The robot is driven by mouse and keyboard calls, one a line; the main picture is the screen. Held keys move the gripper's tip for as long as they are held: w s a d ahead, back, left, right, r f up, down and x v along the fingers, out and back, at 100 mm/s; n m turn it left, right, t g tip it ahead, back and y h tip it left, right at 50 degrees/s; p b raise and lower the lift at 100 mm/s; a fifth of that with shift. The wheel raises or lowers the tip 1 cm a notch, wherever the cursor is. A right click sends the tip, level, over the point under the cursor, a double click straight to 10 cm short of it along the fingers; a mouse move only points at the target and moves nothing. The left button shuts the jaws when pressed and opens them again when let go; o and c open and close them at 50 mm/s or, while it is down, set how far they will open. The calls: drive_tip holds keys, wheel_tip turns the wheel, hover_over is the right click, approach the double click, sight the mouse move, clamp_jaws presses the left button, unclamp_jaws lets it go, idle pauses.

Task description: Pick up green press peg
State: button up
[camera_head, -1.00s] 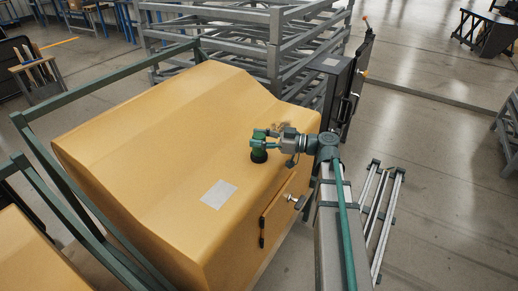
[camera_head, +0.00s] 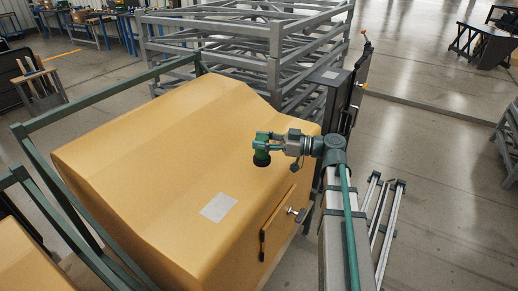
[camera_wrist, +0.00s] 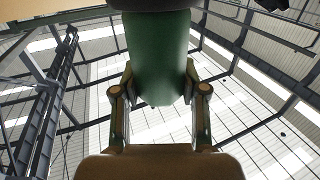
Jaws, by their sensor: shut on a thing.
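The green press peg (camera_head: 261,151) is a short green cylinder with a dark lower end, seen in the head view over the yellow-orange casing. My gripper (camera_head: 264,138) is shut on it, reaching in from the right. In the wrist view the peg (camera_wrist: 157,58) fills the upper middle as a smooth green body between my two fingers (camera_wrist: 160,92). Its top is cut off by a dark shape at the frame's upper edge. The peg appears upright in the head view and apart from the casing, though the exact gap is hard to tell.
The large yellow-orange casing (camera_head: 150,155) lies below, with a pale label (camera_head: 218,207) and a handle bar (camera_head: 266,236) on its near side. A green frame (camera_head: 80,215) runs along its left.

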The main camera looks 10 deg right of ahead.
drive_tip(key=s+d+r+b, duration=0.1)
drive_tip(key=s+d+r, duration=0.7)
drive_tip(key=s+d, duration=0.1)
drive_tip(key=shift+s+r, duration=0.15)
drive_tip(key=shift+r, duration=0.2)
drive_tip(key=shift+d, duration=0.1)
